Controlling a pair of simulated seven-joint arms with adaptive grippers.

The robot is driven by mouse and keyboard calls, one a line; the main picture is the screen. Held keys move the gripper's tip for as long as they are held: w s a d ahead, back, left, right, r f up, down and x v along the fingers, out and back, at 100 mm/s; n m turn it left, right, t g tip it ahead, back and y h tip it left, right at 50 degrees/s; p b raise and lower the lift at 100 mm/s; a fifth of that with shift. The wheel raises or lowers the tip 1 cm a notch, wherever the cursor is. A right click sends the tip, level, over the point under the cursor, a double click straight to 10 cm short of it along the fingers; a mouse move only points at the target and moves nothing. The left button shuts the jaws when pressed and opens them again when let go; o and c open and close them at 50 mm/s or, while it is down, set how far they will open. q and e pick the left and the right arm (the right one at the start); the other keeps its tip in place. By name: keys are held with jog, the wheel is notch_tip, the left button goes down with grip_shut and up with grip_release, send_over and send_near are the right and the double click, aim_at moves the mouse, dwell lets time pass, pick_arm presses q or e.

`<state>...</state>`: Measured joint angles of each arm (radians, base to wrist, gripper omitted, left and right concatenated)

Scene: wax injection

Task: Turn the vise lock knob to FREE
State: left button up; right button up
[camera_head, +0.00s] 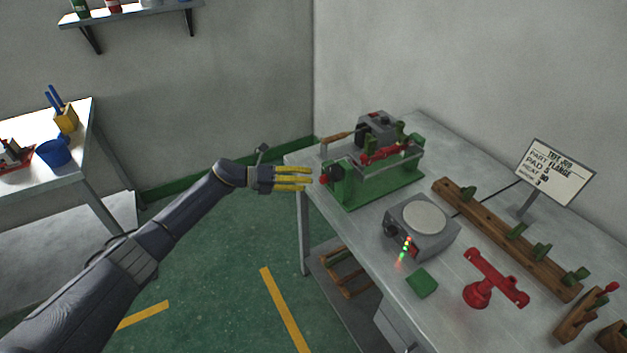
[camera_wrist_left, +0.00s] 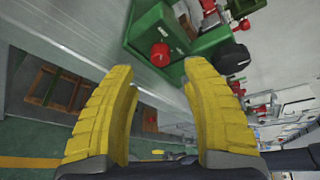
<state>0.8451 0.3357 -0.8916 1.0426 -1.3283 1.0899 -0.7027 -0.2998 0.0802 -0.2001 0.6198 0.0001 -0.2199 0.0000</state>
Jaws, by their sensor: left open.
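The green vise (camera_head: 372,183) stands at the far left end of the grey workbench, with red and grey parts on top. A round red knob (camera_head: 323,180) and a dark round knob (camera_head: 337,171) sit on its left end. In the left wrist view the red knob (camera_wrist_left: 160,54) is ahead of the gap between my fingers, and the dark knob (camera_wrist_left: 233,57) is to its right. No FREE marking is readable. My left gripper (camera_head: 308,180) has yellow fingers, is open and empty, and points at the red knob from the left without visibly gripping it. My right gripper is not in view.
A grey heater-like unit with a round plate (camera_head: 425,217), a green block (camera_head: 421,283) and a red fixture (camera_head: 479,292) are on the bench (camera_head: 366,228). A wooden rack (camera_head: 500,232) and a sign (camera_head: 554,172) stand at right. The floor left of the bench is open.

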pick_arm(q)
jog(key=shift+v, duration=1.3)
jog(key=shift+d+r, duration=0.1)
jog(key=shift+r, duration=0.1)
